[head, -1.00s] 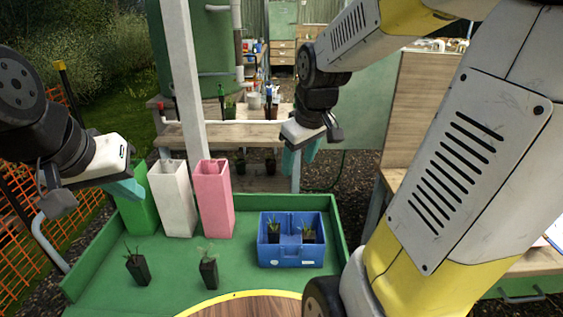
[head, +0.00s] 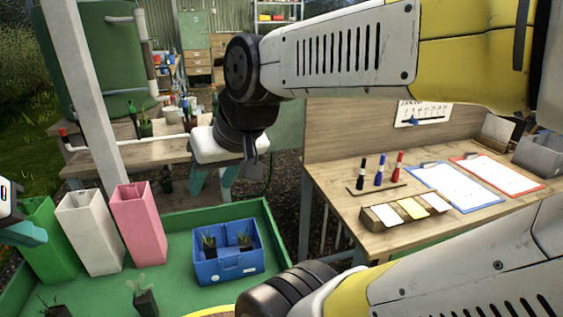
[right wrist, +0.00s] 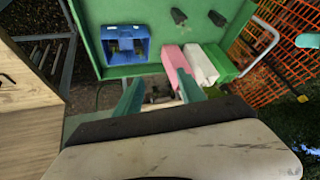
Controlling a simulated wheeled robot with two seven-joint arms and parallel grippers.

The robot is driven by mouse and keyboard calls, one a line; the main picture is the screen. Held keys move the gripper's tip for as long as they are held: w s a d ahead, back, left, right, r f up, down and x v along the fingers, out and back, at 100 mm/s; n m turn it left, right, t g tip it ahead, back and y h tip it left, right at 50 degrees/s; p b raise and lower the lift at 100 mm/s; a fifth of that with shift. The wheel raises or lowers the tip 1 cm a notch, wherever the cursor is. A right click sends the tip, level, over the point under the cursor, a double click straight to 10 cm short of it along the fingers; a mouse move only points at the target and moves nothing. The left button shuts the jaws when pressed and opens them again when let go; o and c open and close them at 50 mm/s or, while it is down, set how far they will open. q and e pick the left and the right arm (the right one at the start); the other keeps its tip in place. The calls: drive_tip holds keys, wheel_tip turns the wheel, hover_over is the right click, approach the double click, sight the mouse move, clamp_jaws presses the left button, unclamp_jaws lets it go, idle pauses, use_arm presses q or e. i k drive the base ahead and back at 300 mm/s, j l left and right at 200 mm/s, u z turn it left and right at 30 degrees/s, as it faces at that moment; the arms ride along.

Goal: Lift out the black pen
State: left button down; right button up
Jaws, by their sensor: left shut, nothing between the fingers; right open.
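The black pen (head: 361,173) stands upright in a small wooden holder (head: 377,188) on the wooden desk at the right of the head view. A blue pen (head: 380,171) and a red pen (head: 398,167) stand to its right in the same holder. My right gripper (head: 213,184) is open and empty, well to the left of the pens, beyond the blue crate. Its teal fingers also show apart in the right wrist view (right wrist: 160,84). My left gripper (head: 36,237) is shut and empty at the left edge, by the green pot. The pens do not show in the right wrist view.
The desk (head: 345,215) also holds a card tray (head: 405,212), a blue clipboard (head: 453,187), a red clipboard (head: 497,175) and a grey box (head: 541,153). A blue crate (head: 228,266) with seedlings and tall green, white and pink (head: 139,225) pots stand on the green tray.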

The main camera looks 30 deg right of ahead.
sight(362, 168)
drive_tip(key=l+z, duration=0.25)
drive_tip(key=l, duration=0.35)
drive_tip(key=l+z, duration=0.25)
drive_tip(key=l, duration=0.35)
drive_tip(key=l+z, duration=0.25)
drive_tip(key=l, duration=0.35)
drive_tip(key=i+l+z, duration=0.25)
drive_tip(key=l, duration=0.35)
drive_tip(key=k, duration=0.1)
